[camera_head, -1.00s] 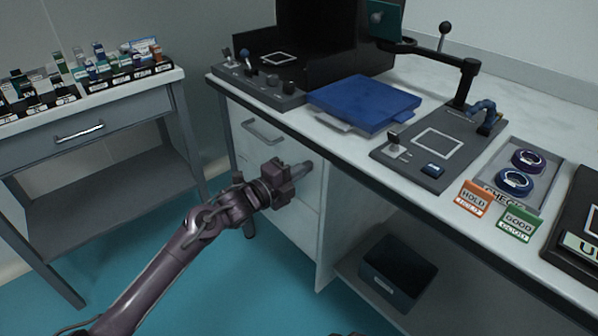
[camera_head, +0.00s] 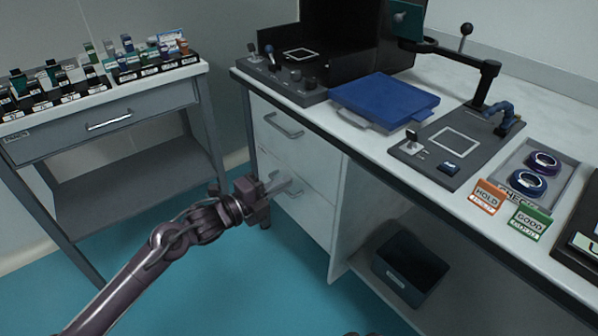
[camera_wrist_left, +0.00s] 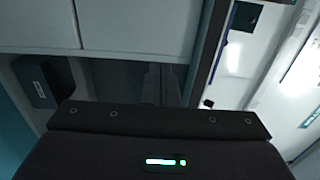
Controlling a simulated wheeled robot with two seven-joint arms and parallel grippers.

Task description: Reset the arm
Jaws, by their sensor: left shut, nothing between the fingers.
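My left gripper (camera_head: 284,184) is shut and empty. In the head view it is in the air in front of the bench's white drawers (camera_head: 290,160), with its fingertips pointing right and slightly up. I cannot tell whether it touches the drawer front. In the left wrist view the dark gripper body (camera_wrist_left: 160,145) fills the lower part, and the fingers are hard to make out. My right gripper is not in view.
The white bench (camera_head: 365,150) carries a blue tray (camera_head: 385,100), a dark panel (camera_head: 455,145) and a grey tray with rolls (camera_head: 540,170). A side table (camera_head: 100,125) with bottle racks stands left. A dark bin (camera_head: 410,268) sits under the bench. Blue floor is free.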

